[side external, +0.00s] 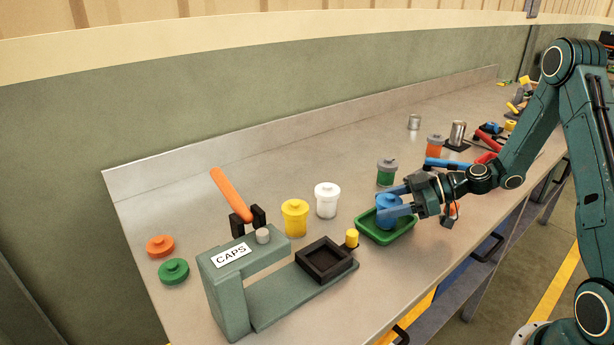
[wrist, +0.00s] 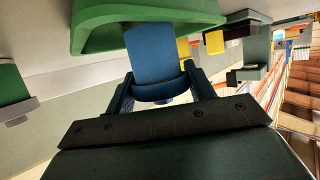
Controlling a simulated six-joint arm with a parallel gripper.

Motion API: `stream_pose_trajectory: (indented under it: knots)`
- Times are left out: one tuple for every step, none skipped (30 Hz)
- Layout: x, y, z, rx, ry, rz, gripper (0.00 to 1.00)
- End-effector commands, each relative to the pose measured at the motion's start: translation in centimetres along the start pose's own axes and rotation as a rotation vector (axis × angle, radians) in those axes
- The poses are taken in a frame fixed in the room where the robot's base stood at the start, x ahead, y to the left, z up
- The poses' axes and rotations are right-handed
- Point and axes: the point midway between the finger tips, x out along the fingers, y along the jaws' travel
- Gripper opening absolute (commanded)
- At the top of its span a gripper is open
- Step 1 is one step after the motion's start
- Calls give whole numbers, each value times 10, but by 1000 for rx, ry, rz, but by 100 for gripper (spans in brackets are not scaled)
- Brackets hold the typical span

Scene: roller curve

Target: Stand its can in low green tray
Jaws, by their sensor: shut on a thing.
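The low green tray (side external: 407,229) sits on the bench in front of my gripper. A blue can (side external: 387,219) with a blue lid stands upright in or just over the tray; whether its base touches the tray floor I cannot tell. My gripper (side external: 392,203) is shut on the blue can, its blue fingers on either side near the top. In the wrist view the blue can (wrist: 155,58) is between the fingers of my gripper (wrist: 158,88), with the green tray (wrist: 185,15) right beyond it.
A green can with a grey lid (side external: 386,173) stands behind the tray. White (side external: 327,202) and yellow (side external: 294,218) cans stand to the left. The CAPS press (side external: 250,280) with its black square holder (side external: 325,260) is at front left. Orange (side external: 160,246) and green (side external: 173,271) lids lie farther left.

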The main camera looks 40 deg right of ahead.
Motion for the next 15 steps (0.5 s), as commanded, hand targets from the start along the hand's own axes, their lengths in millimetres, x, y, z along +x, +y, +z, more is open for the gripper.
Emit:
stream_pose_trajectory:
  knots:
    - [0, 0, 0, -1, 1, 0, 14]
    - [0, 0, 0, -1, 1, 0, 14]
    - [0, 0, 0, 0, 1, 0, 14]
    - [0, 0, 0, 0, 1, 0, 14]
    - [0, 0, 0, 0, 1, 0, 14]
    - [0, 0, 0, 0, 1, 0, 14]
    - [0, 0, 0, 0, 1, 0, 14]
    - [0, 0, 1, 0, 1, 0, 14]
    - [1, 0, 2, 1, 1, 0, 14]
    - [1, 0, 2, 1, 1, 0, 14]
    - [1, 0, 3, 1, 0, -1, 56]
    - [1, 0, 3, 1, 0, 0, 64]
    - [1, 0, 3, 1, 0, 0, 70]
    - [1, 0, 3, 1, 0, 0, 76]
    - [1, 0, 2, 1, 0, 0, 76]
